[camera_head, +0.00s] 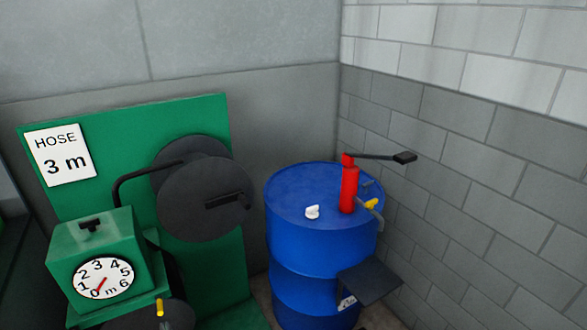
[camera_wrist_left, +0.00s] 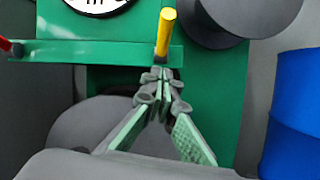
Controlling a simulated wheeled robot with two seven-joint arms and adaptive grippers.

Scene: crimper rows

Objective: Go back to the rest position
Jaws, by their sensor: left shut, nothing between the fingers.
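My left gripper (camera_wrist_left: 163,80) shows in the left wrist view, its grey fingertips together and nothing between them. The tips point at the lower end of a yellow handle (camera_wrist_left: 166,32); I cannot tell whether they touch it. The yellow handle also shows at the bottom of the head view (camera_head: 160,307), in front of a dark disc (camera_head: 130,316). I cannot make out the left gripper clearly in the head view. My right gripper is in neither view.
A green hose stand (camera_head: 215,120) carries a "HOSE 3 m" sign (camera_head: 62,155), dark reel discs (camera_head: 190,215) and a green box with a dial (camera_head: 103,278). A blue drum (camera_head: 300,240) with a red pump (camera_head: 349,192) and a dark shelf (camera_head: 368,281) stand right, by the block wall.

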